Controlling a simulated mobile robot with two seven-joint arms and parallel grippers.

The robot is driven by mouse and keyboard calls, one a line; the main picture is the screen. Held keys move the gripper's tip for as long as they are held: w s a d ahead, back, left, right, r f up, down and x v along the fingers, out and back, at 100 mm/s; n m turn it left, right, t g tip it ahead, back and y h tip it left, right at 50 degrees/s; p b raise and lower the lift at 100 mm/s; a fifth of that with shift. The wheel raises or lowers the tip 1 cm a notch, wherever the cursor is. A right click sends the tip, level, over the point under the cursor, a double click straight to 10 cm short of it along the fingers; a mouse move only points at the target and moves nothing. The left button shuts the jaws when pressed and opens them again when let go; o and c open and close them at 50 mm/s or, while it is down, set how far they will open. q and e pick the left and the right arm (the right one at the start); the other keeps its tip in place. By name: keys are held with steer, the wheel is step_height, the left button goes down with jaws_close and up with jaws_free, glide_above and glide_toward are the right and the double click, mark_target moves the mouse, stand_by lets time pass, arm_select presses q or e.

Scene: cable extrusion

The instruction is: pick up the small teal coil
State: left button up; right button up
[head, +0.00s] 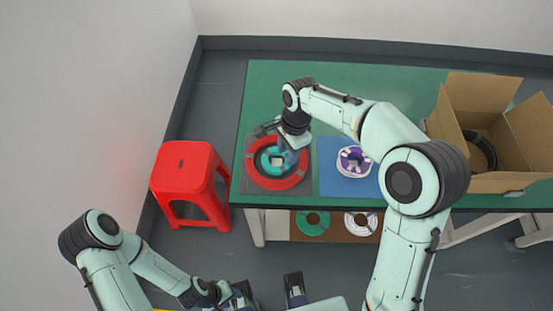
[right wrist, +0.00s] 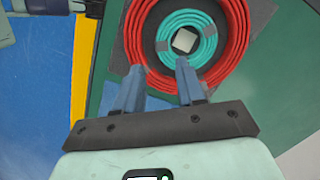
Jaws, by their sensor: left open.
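The small teal coil (head: 267,163) lies inside a larger red coil (head: 263,181) on a grey mat (head: 247,152) at the table's left end. In the right wrist view the teal coil (right wrist: 209,38) surrounds a pale square centre, with a dark ring between it and the red coil (right wrist: 240,42). My right gripper (right wrist: 157,72) is open over the coils. One finger overlaps the teal coil's near edge and the other is over the red coil's side; I cannot tell whether they touch. My left gripper (head: 270,291) is open and empty in front of the table.
A blue mat (head: 328,180) with a purple and white coil (head: 352,161) is to the right. A cardboard box (head: 505,182) holding a black coil (head: 484,150) stands at the table's right. Green (head: 313,223) and white (head: 361,224) coils lie below. A red stool (head: 183,165) stands left.

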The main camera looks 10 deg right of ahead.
mark_target(283, 167)
steer(key=f, duration=0.5)
steer(key=a+f, duration=0.1)
steer(key=f, duration=0.1)
steer(key=shift+w+f+b, duration=0.15)
steer(key=shift+f+b, duration=0.2)
steer(key=shift+f, duration=0.05)
steer(key=shift+c, duration=0.3)
jaws_close()
